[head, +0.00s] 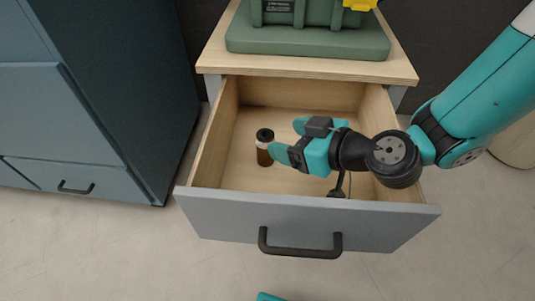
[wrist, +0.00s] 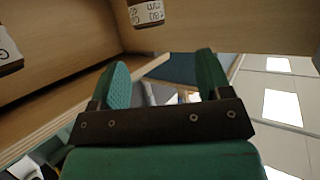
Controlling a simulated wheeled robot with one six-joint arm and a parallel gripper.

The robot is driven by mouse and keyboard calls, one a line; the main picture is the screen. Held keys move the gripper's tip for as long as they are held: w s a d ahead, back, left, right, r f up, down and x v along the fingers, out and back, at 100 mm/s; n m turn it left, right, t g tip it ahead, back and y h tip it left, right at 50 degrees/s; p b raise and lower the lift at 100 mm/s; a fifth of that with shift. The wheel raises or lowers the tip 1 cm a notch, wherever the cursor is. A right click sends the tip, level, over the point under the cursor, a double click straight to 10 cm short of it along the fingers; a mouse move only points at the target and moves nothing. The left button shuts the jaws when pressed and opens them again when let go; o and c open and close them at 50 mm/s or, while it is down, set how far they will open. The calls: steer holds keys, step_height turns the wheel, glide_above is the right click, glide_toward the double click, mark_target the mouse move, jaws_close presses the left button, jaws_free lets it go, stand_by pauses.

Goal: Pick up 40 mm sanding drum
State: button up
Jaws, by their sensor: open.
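A brown upright cylinder with a black top and a pale band (head: 265,150), which looks like a sanding drum, stands in the open drawer, left of centre. My gripper (head: 286,138) reaches into the drawer from the right, its fingers just right of the cylinder and partly overlapping it in the head view. In the wrist view my gripper (wrist: 162,66) is open with nothing between its fingers. A white-labelled brown piece (wrist: 147,14) is cut off at the top edge there; its label shows "80" and "mm", the rest unclear. Another labelled piece (wrist: 8,50) is cut off at the left edge.
The drawer (head: 307,220) has a grey front with a black handle. A green machine base (head: 307,40) stands on the cabinet top behind it. A small dark thing (head: 337,193) below my wrist is unclear. A dark blue cabinet (head: 110,100) stands at left.

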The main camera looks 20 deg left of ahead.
mark_target(269, 136)
steer(key=w+a+f, duration=0.1)
steer(key=w+a+f+b, duration=0.1)
steer(key=a+f, duration=0.1)
steer(key=w+a+f, duration=0.1)
steer(key=a+f, duration=0.1)
steer(key=shift+a+b, duration=0.2)
steer(key=shift+b, duration=0.2)
steer(key=shift+w+a+f, duration=0.15)
steer(key=shift+w+a, duration=0.05)
steer(key=shift+a, duration=0.3)
steer(key=c, duration=1)
